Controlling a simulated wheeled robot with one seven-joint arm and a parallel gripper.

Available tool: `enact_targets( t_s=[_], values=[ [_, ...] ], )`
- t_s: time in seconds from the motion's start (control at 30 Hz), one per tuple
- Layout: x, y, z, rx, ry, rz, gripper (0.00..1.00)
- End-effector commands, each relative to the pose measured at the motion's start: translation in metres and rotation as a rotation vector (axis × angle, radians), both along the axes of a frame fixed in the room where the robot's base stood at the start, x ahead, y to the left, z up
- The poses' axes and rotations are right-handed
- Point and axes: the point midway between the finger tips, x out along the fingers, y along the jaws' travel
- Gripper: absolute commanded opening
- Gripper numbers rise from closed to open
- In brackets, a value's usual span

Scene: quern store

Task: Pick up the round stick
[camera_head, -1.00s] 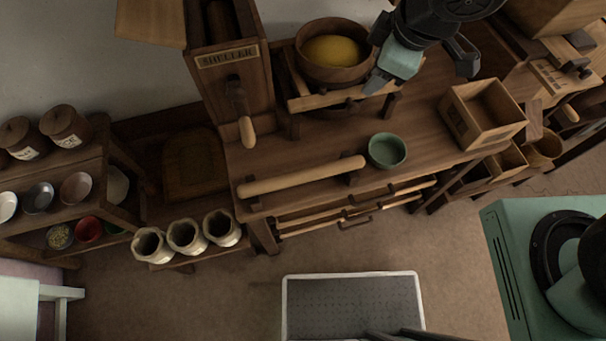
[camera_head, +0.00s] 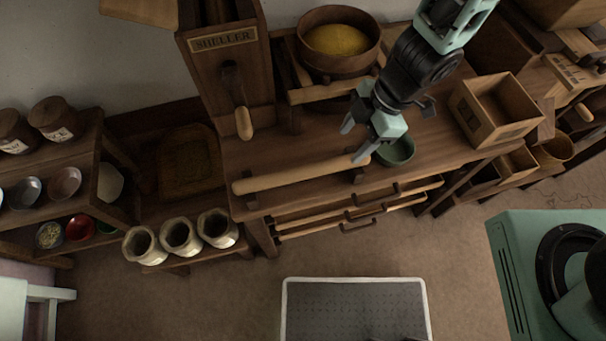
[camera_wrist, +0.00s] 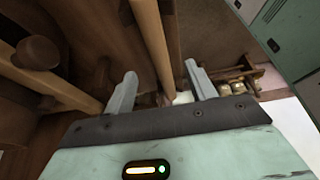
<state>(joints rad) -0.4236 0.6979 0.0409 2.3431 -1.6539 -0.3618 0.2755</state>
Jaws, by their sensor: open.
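The round stick (camera_head: 290,177) is a long, pale wooden rod lying near the front edge of the dark workbench (camera_head: 300,148). A small dark support shows by its right part. My gripper (camera_head: 355,140) is open and empty, above the bench at the stick's right end, fingers pointing down and left. One fingertip overlaps that end in the head view; I cannot tell whether they touch. In the wrist view, my open gripper (camera_wrist: 160,72) has a pale rod, apparently the round stick (camera_wrist: 152,45), running away from between its fingers.
A green bowl (camera_head: 397,152) stands right beside my gripper, partly hidden by it. An open wooden box (camera_head: 497,112) is to its right. A rack with a yellow-filled wooden bowl (camera_head: 338,45) and the sheller (camera_head: 222,60) stand behind. Bench space left of my gripper is clear.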

Motion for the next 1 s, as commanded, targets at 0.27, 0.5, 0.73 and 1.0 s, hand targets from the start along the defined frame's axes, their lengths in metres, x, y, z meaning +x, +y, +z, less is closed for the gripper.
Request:
enact_targets(
  t_s=[0.27,0.5,0.73,1.0],
  values=[
    [-0.005,0.017,-0.042,0.0,0.0,0.001,0.56],
    [-0.006,0.027,-0.057,0.0,-0.001,0.002,0.56],
    [-0.008,0.043,-0.085,0.0,0.0,0.0,0.56],
    [-0.008,0.046,-0.088,0.001,-0.002,-0.001,0.56]
  ],
)
